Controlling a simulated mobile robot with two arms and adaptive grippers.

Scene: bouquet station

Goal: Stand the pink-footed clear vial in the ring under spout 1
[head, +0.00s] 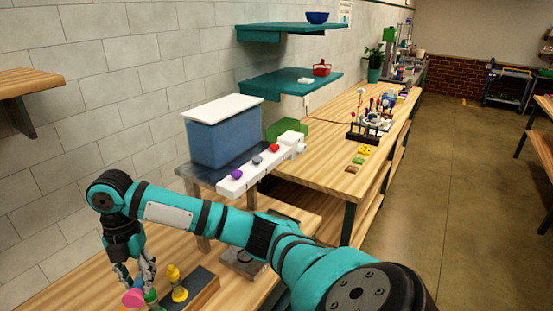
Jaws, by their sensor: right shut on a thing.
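My right gripper (137,283) is at the lower left, at the end of my teal arm and low over the wooden bench. Its fingers are closed around the pink-footed vial, of which the pink foot (132,299) shows; its clear body is hard to make out. A white spout bar (262,165) with purple, grey and red knobs runs in front of a blue tank (225,132). A dark plate with a ring (245,259) lies on the bench below, partly hidden by my arm. I cannot tell which spout is number 1. My left gripper is not in view.
A dark block (203,284) stands close to the right of my gripper, with a yellow piece (176,284) and a green piece (151,298) by it. Teal shelves (290,84) hang on the wall. A longer bench with colourful items extends behind.

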